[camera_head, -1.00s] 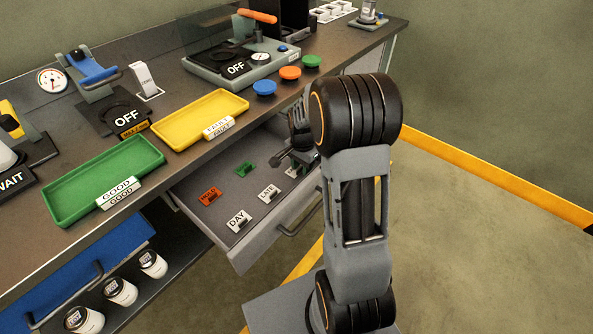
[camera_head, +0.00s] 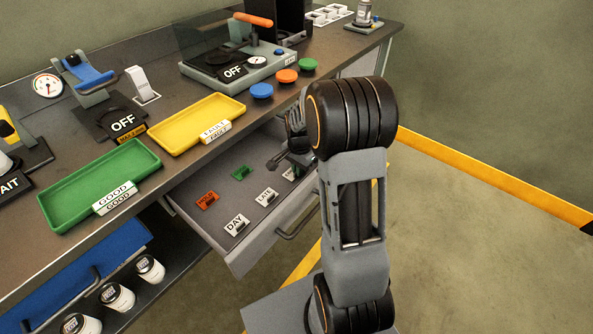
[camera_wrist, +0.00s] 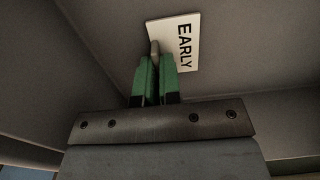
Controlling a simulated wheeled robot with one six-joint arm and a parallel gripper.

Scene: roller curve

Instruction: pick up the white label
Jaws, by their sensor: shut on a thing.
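The white label reading EARLY (camera_wrist: 180,42) lies in the open drawer, at the upper middle of the wrist view. In the head view only a sliver of a white label (camera_head: 288,174) shows beside my gripper (camera_head: 276,164). In the wrist view the green fingers of my gripper (camera_wrist: 156,75) are shut on the small grey tab at the label's edge. The label's face seems to lie at the drawer floor; I cannot tell whether it is lifted. Two more white labels, DAY (camera_head: 236,223) and LATE (camera_head: 266,196), stand in the drawer.
The drawer (camera_head: 232,262) has raised walls close around my gripper. The bench with a green tray (camera_head: 75,205) and a yellow tray (camera_head: 175,138) overhangs the drawer's back. Floor at right is clear.

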